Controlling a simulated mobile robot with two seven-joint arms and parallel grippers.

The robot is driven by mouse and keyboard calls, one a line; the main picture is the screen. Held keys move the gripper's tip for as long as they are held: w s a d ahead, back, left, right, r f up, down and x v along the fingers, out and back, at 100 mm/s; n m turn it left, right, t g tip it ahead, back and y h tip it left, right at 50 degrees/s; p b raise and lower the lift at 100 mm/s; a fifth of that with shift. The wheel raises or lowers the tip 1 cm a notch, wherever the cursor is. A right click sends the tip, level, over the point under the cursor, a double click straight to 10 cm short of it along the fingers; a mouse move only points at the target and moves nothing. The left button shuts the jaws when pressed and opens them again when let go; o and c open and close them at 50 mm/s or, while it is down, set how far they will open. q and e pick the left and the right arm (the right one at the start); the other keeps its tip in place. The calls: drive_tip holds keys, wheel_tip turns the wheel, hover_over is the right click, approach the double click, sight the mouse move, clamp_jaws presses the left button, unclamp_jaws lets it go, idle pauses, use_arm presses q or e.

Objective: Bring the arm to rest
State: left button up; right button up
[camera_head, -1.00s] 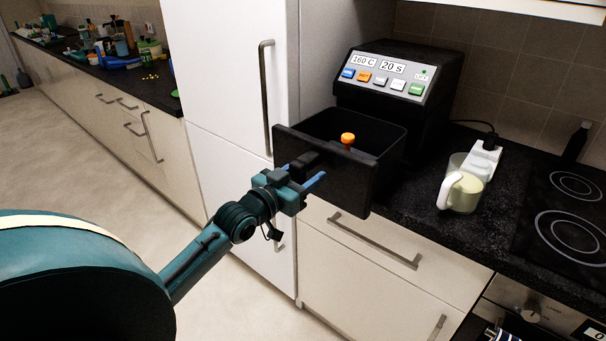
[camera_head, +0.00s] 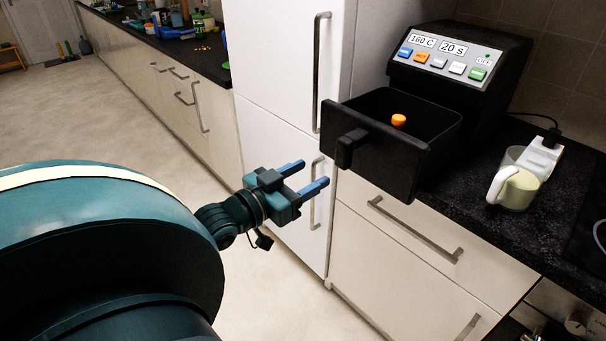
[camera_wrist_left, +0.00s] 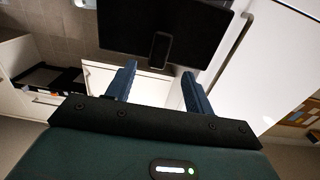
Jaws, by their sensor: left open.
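My left gripper (camera_head: 309,176) is open and empty in the head view, with its two blue fingers apart. It hangs in the air left of and below the black pulled-out drawer (camera_head: 376,150) of the fryer, clear of its handle (camera_head: 347,149). In the left wrist view, the open fingers (camera_wrist_left: 158,84) point toward the drawer front (camera_wrist_left: 190,30) and its handle (camera_wrist_left: 159,50), with nothing between them. My right gripper is not in view.
The black fryer (camera_head: 460,65) stands on the dark counter, with an orange item (camera_head: 398,120) in its open drawer. A jug (camera_head: 516,186) and a white power strip (camera_head: 542,154) are at the right. A white fridge (camera_head: 280,80) stands behind my gripper. The floor at left is clear.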

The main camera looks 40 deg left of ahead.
use_arm(q)
drive_tip(key=shift+s, duration=0.2)
idle(0.5)
drive_tip(key=s+d+f+g, duration=0.1)
drive_tip(key=d+f+g, duration=0.15)
drive_tip(key=f, duration=0.35)
drive_tip(key=s+d+f+g, duration=0.1)
drive_tip(key=s+d+f, duration=0.1)
drive_tip(key=d+f, duration=0.35)
drive_tip(key=s+d+f+m+g+h+p, duration=0.1)
drive_tip(key=s+d+f+m+g+h, duration=0.1)
drive_tip(key=s+d+f+g, duration=0.2)
drive_tip(key=s+d+f, duration=0.3)
drive_tip(key=d+f, duration=0.5)
drive_tip(key=d, duration=0.2)
